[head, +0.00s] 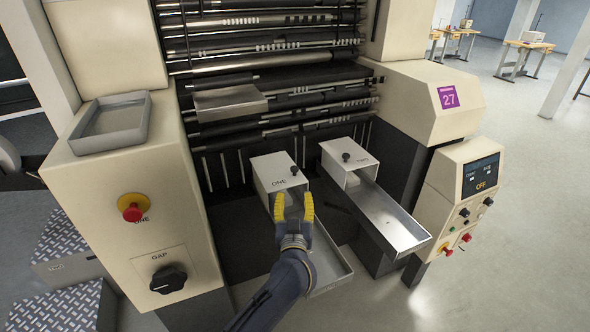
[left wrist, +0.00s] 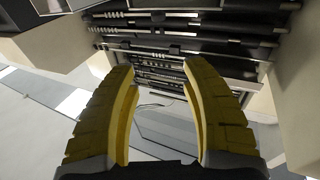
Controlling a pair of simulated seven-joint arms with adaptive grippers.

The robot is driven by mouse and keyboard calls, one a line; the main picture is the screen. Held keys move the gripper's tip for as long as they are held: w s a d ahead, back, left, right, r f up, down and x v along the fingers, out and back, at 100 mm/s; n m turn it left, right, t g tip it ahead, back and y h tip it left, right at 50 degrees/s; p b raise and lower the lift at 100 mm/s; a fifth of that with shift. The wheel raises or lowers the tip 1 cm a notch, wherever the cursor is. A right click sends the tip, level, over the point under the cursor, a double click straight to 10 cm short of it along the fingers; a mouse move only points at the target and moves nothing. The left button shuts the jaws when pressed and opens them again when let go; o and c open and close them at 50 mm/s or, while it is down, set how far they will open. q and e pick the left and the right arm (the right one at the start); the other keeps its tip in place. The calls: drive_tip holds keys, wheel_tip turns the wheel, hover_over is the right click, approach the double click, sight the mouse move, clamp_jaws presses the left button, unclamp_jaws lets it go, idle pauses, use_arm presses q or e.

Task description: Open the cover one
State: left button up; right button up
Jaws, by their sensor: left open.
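The white cover marked ONE (head: 270,172) sits over the far end of a metal tray (head: 333,270) in the lower middle of the head view. A small black knob (head: 294,170) stands on its top. My left gripper (head: 294,204) is open, with its yellow fingers spread just in front of the cover and below the knob in the picture. Nothing shows between the fingers. The gripper hides part of the tray and the cover's front. In the left wrist view the open fingers (left wrist: 158,72) frame the machine's rollers; I cannot make out the knob there. My right gripper is not in view.
A second white cover (head: 343,160) with a black knob and a long metal tray (head: 392,215) stands close on the right. Rollers (head: 280,105) rise behind. A cream cabinet (head: 180,215) with a red button and dial is left. A control panel (head: 470,185) reading OFF is right.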

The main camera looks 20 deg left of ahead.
sight(295, 170)
use_arm(q)
drive_tip(key=shift+g, duration=0.6)
drive_tip(key=x, duration=0.6)
drive_tip(key=f+x, duration=0.1)
drive_tip(key=x, duration=1.1)
drive_tip(key=shift+w+f, duration=0.15)
drive_tip(key=shift+f, duration=0.25)
clamp_jaws()
drive_tip(key=shift+d, duration=0.1)
